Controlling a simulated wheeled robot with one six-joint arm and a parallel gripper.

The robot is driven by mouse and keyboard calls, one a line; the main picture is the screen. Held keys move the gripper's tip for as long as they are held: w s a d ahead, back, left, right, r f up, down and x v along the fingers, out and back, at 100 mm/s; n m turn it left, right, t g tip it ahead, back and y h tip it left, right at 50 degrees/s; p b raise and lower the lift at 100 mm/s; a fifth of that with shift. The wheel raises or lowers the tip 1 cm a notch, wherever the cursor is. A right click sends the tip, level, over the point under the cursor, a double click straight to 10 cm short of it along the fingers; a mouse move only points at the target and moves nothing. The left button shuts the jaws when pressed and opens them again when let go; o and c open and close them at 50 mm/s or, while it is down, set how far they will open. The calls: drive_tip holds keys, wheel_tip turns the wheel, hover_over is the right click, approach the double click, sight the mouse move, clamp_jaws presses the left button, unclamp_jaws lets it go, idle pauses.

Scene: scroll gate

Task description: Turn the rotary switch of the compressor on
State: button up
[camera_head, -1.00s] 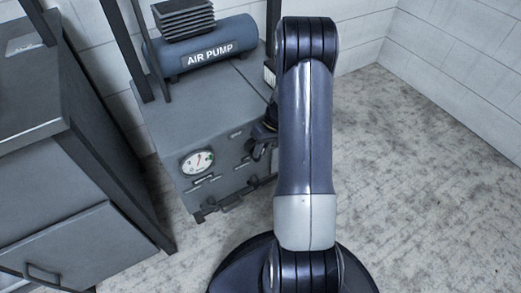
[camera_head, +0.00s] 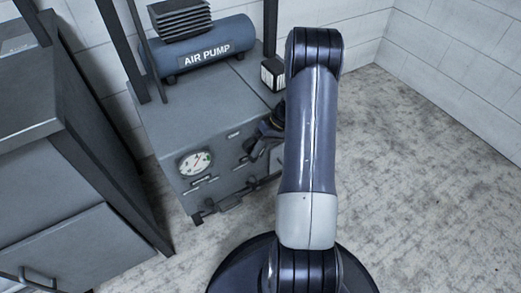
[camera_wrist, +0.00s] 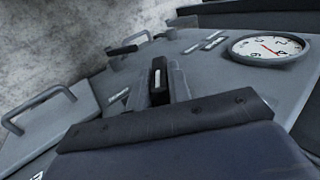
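The compressor is a grey cabinet (camera_head: 205,110) with a blue air pump tank (camera_head: 207,50) on top. My gripper (camera_head: 257,150) is at the right part of its front face, partly hidden behind my arm. In the wrist view my gripper (camera_wrist: 158,84) has its two grey fingers apart, pointing at the panel. A small black knob with a pale mark, which looks like the rotary switch (camera_wrist: 158,78), shows between the fingers. I cannot tell whether they touch it. The switch is not clear in the head view.
A round white gauge (camera_head: 195,162) is on the left of the compressor front; it also shows in the wrist view (camera_wrist: 267,47). Handles and small labels are around it. A grey cabinet (camera_head: 70,220) stands at the left. The floor (camera_head: 420,180) at the right is clear.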

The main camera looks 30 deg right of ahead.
drive_tip(key=o, duration=0.4)
drive_tip(key=shift+o, duration=0.2)
drive_tip(key=p+v, duration=0.3)
drive_tip(key=v, duration=0.7)
drive_tip(key=shift+d+r, duration=0.25)
drive_tip(key=shift+r, duration=0.05)
drive_tip(key=b+x, duration=0.3)
drive_tip(key=x, duration=0.8)
drive_tip(key=shift+r, duration=0.15)
drive_tip(key=shift+h, duration=0.3)
